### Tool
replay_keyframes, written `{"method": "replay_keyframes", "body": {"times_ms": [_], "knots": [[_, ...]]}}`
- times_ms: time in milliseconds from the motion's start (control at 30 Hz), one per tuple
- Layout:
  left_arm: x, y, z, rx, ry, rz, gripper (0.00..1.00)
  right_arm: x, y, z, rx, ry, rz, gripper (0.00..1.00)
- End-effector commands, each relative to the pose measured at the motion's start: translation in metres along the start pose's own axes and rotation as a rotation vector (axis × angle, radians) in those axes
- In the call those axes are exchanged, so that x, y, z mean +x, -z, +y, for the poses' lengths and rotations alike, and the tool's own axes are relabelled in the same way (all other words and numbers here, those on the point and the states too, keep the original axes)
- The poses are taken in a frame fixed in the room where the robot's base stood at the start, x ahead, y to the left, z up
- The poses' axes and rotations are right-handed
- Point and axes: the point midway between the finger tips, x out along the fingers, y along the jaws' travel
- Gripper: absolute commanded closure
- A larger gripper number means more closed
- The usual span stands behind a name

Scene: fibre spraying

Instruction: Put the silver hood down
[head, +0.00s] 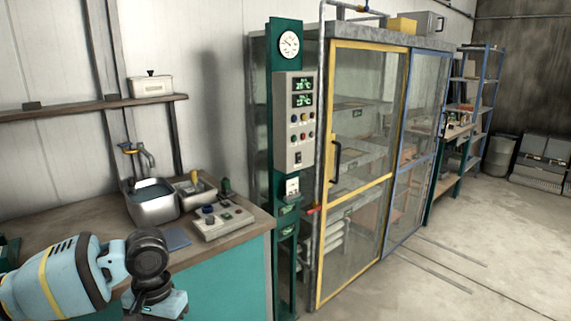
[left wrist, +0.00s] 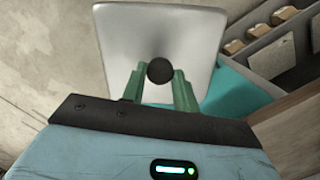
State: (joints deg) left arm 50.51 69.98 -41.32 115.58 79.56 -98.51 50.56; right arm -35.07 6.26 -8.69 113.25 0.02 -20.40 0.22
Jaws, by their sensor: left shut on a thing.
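The silver hood (left wrist: 160,35) shows in the left wrist view as a smooth, pale metal plate with rounded corners and a round black knob (left wrist: 160,71). The green fingers of my left gripper (left wrist: 159,83) are shut on this knob, with the hood beyond the fingertips. In the head view my left arm comes in at the lower left. Its wrist is low in front of the teal bench, and the fingers and the hood are out of that picture. My right gripper is in neither view.
The bench top (head: 75,229) carries a metal basin (head: 153,208), a small control box (head: 222,222) and a blue pad (head: 177,238). A lidded box (head: 151,86) stands on the wall shelf. A grey compartment tray (left wrist: 268,64) shows in the left wrist view. A glazed cabinet stands right.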

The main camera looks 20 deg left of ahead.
Motion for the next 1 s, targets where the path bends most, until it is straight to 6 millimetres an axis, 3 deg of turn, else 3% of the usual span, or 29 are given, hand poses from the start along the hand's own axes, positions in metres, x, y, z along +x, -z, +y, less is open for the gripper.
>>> {"method": "replay_keyframes", "body": {"times_ms": [33,200,433,633,1000], "knots": [[-0.004,0.001,0.024,0.029,-0.005,0.009,1.00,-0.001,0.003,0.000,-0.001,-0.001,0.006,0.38],[-0.009,-0.004,0.089,0.104,0.008,0.010,1.00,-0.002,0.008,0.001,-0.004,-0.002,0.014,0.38],[-0.022,-0.016,0.153,0.185,0.021,0.006,1.00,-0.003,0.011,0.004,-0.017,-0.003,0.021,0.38],[-0.026,-0.022,0.173,0.212,0.025,0.002,1.00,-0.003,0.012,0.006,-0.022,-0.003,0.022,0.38],[-0.026,-0.022,0.173,0.212,0.028,0.001,1.00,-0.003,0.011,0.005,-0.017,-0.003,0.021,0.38]]}}
